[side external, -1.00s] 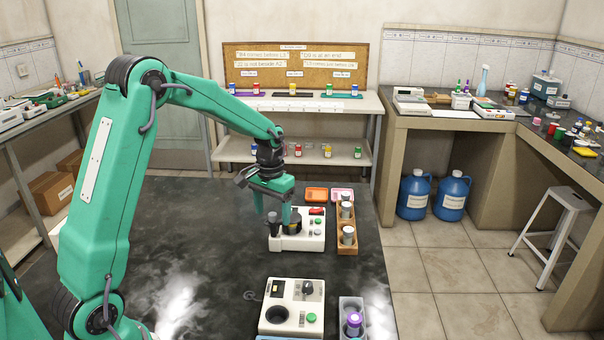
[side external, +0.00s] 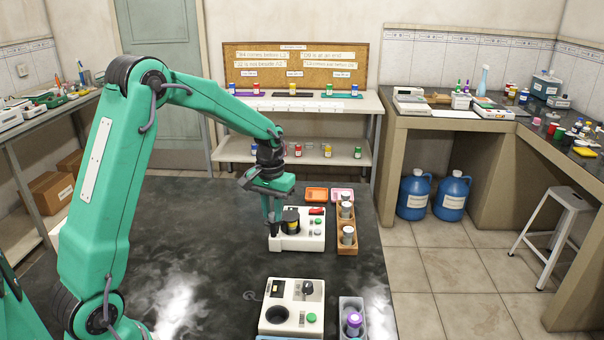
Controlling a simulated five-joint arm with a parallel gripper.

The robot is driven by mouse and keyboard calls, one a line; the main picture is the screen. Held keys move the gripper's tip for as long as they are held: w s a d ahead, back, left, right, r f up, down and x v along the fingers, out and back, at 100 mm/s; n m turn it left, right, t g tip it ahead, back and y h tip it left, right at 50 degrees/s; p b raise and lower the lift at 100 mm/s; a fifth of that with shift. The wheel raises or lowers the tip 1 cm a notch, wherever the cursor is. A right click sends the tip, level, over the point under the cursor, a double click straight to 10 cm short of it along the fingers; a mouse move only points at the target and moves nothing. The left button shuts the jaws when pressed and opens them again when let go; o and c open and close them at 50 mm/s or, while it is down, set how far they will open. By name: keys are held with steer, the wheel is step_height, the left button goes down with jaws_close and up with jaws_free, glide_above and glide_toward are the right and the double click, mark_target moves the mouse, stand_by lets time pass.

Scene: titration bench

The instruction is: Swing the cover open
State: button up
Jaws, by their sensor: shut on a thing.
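The rear white bench unit (side external: 312,243) has a red switch, a green button and a dark part with a yellowish patch (side external: 292,222) on its left half, which looks like the cover. My gripper (side external: 272,222) points down at the unit's left edge, beside this dark part. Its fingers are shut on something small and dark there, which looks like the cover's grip. The fingers hide most of it, so the exact contact is not clear. The dark part appears to sit low over the unit.
A wooden rack (side external: 346,246) with grey-capped containers stands close to the unit's right. Orange (side external: 316,194) and pink (side external: 342,191) trays lie behind. A second white unit (side external: 270,330) and a grey rack with a purple-capped vial (side external: 353,323) are in front. The bench's left is clear.

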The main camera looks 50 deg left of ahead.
steer(key=n, duration=0.5)
steer(key=shift+n, duration=0.4)
steer(key=n, duration=0.4)
steer(key=shift+o, duration=0.6)
steer(key=shift+c, duration=0.6)
